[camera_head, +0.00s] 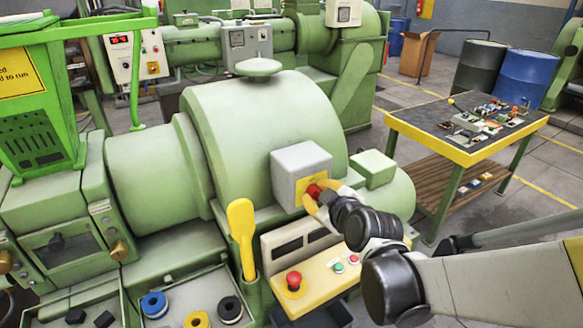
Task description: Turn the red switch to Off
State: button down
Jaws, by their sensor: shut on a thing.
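The red switch (314,191) sits on a yellow plate on the front of a grey box (296,168), fixed to the green extruder. My gripper (316,195) is at the switch and shut on it, with its fingers around the red knob. Part of the switch and plate is hidden by my fingers, and I cannot read any position marking. My arm reaches in from the lower right.
Below is a beige panel (322,274) with a red mushroom button (294,281) and small green and red buttons. A yellow lever (242,232) stands to the left. A yellow-edged table (452,152) with small parts and a blue barrel (525,76) are at right.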

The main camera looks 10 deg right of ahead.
jog(key=shift+f, duration=0.1)
dwell(0.3)
jog(key=c, duration=1.1)
grip_release()
jog(key=shift+v, duration=6)
